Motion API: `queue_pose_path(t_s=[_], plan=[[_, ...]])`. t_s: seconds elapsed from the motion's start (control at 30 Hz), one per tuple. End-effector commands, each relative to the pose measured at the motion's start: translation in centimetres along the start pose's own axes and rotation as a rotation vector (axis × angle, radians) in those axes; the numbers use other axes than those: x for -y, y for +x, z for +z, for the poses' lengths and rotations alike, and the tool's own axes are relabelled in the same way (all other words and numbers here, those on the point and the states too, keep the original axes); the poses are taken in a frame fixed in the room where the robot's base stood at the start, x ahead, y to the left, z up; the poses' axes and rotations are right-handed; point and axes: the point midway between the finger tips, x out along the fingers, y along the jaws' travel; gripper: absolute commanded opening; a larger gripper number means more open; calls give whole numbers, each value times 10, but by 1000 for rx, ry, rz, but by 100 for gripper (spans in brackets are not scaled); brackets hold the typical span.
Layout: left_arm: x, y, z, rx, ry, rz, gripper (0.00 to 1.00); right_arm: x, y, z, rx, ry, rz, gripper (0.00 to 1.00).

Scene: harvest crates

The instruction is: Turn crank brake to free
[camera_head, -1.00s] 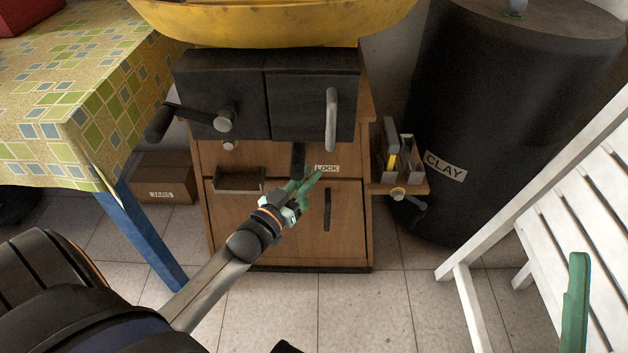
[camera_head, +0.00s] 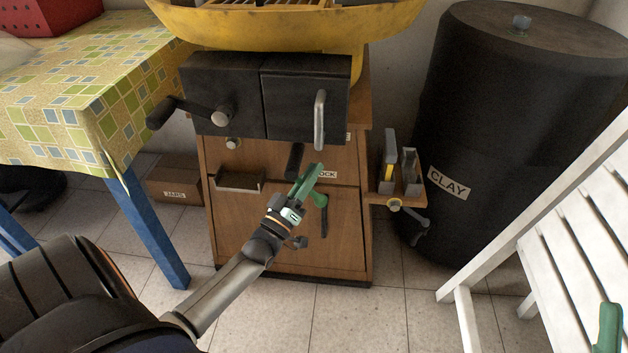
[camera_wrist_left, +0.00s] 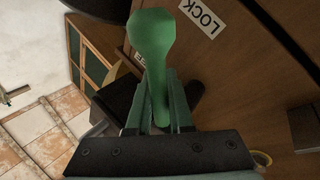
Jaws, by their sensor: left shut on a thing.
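LOCK (camera_wrist_left: 200,16) reads clearly there, and a second label ending in "EE" (camera_wrist_left: 139,59) is partly covered. My right gripper (camera_head: 608,328) shows only one green part at the lower right edge.
A dark box (camera_head: 305,95) with a crank handle (camera_head: 170,110) and a grey handle (camera_head: 320,120) sits above, under a yellow tub (camera_head: 300,28). A side shelf (camera_head: 400,195), a CLAY barrel (camera_head: 490,130) and a white slatted chair (camera_head: 575,230) stand right. A cloth-covered table (camera_head: 70,120) stands left.

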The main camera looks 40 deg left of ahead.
Motion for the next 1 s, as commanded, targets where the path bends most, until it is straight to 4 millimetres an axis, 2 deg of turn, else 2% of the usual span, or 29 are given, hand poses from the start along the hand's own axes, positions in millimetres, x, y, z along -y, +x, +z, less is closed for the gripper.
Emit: queue_pose_path(t_s=[0.6, 1.0], plan=[[-17, 10, -13, -319, -482, 0, 0, 5, -7, 8, 4, -8, -2, 70], [-21, 13, -24, -453, -683, 0, 0, 6, -9, 10, 6, -9, -3, 70]])
